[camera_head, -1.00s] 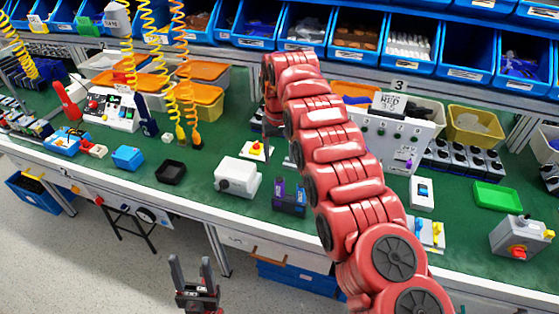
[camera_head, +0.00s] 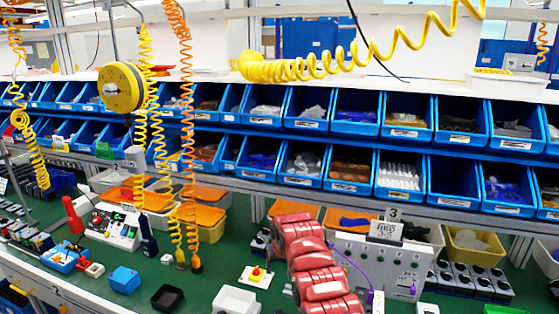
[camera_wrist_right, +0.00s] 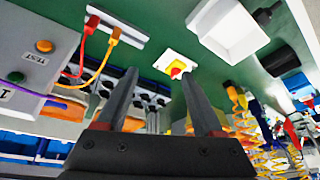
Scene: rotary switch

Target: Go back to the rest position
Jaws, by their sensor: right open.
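My right arm (camera_head: 308,262) rises from the bottom of the head view, red and segmented, in front of the bench; its gripper is hidden there. In the right wrist view my right gripper (camera_wrist_right: 160,108) has its two dark fingers spread apart with nothing between them. The rotary switch (camera_head: 256,275), a red knob on a yellow and white plate, lies on the green bench left of the arm. It also shows in the right wrist view (camera_wrist_right: 178,68), beyond the fingers and apart from them. My left gripper is not in view.
A grey test box (camera_head: 355,262) with green buttons stands right of the arm. A white open box (camera_head: 236,300) and a black tray (camera_head: 167,298) are to the left. Coiled yellow hoses (camera_head: 147,110) hang at left. Blue bins (camera_head: 300,180) line the shelves behind.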

